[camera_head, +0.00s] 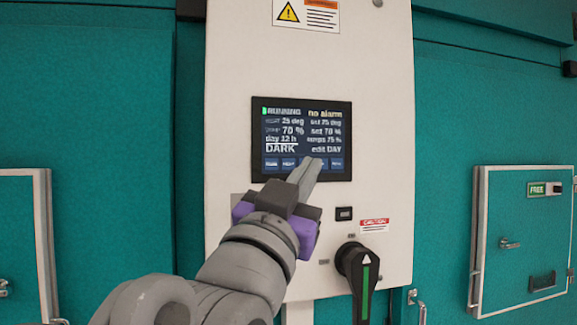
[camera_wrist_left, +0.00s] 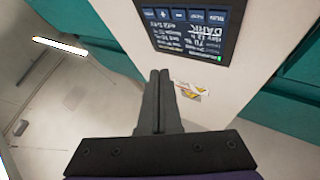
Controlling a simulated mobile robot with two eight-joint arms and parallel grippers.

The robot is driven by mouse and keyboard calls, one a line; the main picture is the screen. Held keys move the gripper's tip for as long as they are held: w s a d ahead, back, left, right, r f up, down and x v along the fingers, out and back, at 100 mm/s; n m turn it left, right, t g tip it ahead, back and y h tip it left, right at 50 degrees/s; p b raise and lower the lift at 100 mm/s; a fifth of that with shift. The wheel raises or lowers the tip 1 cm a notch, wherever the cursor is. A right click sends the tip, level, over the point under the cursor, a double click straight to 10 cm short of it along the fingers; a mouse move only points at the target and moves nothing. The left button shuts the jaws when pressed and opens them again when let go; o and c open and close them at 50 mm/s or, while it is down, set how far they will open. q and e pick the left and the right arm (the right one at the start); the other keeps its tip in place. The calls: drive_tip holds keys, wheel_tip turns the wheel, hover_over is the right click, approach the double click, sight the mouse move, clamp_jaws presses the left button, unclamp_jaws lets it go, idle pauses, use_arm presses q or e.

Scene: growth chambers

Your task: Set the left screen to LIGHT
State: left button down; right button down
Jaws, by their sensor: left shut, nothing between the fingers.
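The screen (camera_head: 302,139) is a dark panel on a white cabinet. It reads "no alarm", "DARK" in large letters at lower left, and "edit DAY" at lower right, with a row of blue buttons along its bottom. My left gripper (camera_head: 313,163) is shut and empty, its fingertips in front of the bottom button row, covering part of it. In the left wrist view the screen (camera_wrist_left: 197,28) appears upside down, beyond the shut fingers (camera_wrist_left: 160,76). I cannot tell whether the fingertips touch the screen. My right gripper is not in view.
Below the screen are a small black switch (camera_head: 344,213), a caution label (camera_head: 374,225) and a black rotary handle (camera_head: 360,270) that sticks out. A warning label (camera_head: 306,14) is above. Teal walls with white-framed doors flank the white cabinet (camera_head: 232,80).

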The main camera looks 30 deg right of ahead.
sight(292, 169)
use_arm(q)
drive_tip(key=w, duration=0.2)
drive_tip(key=w+d+p, duration=0.1)
drive_tip(key=w, duration=0.2)
drive_tip(key=w+d, duration=0.1)
drive_tip(key=w, duration=0.2)
drive_tip(key=shift+w, duration=0.4)
drive_tip(key=shift+s, duration=0.1)
idle(1.8)
